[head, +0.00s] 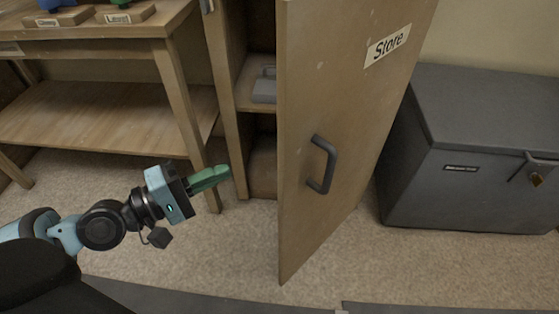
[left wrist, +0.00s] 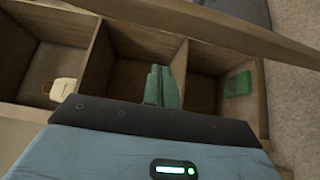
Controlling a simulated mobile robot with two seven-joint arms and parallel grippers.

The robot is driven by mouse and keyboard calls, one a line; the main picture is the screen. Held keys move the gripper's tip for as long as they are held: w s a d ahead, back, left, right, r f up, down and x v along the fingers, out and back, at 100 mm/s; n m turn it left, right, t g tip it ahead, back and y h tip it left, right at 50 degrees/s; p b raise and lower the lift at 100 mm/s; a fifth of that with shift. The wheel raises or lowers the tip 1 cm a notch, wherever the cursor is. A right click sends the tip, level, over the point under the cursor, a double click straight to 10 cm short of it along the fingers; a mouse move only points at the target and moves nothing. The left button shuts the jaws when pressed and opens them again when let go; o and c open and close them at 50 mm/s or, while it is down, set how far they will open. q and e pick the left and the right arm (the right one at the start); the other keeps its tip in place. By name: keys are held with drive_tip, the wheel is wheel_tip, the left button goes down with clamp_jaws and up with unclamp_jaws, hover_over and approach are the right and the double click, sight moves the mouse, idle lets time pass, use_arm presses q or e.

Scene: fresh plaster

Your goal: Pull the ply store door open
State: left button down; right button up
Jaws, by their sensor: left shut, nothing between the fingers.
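The ply store door (head: 325,110), with a "Store" label (head: 388,45) near its top, stands swung out from its cupboard in the head view. A dark grey pull handle (head: 322,165) is on its outer face. Behind the door's free edge the cupboard opening (head: 258,75) shows shelves. My left gripper (head: 222,176) has green fingers, shut and empty, to the left of the door and apart from the handle. In the left wrist view the fingers (left wrist: 161,86) point at the open cupboard compartments, with the door edge (left wrist: 235,32) crossing the top. My right gripper is not seen.
A wooden workbench (head: 100,110) stands at the left, with labelled blocks (head: 117,14) on top. A dark grey chest (head: 470,150) stands right of the door. Carpeted floor (head: 230,245) is clear in front.

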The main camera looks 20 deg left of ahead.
sight(279, 166)
use_arm(q)
drive_tip(key=w+d+p, duration=0.2)
drive_tip(key=d, duration=0.1)
drive_tip(key=w+d+p, duration=0.2)
drive_tip(key=d, duration=0.1)
drive_tip(key=w+d+p, duration=0.2)
drive_tip(key=d+p, duration=0.1)
drive_tip(key=shift+w+d, duration=0.25)
drive_tip(key=shift+d, duration=0.05)
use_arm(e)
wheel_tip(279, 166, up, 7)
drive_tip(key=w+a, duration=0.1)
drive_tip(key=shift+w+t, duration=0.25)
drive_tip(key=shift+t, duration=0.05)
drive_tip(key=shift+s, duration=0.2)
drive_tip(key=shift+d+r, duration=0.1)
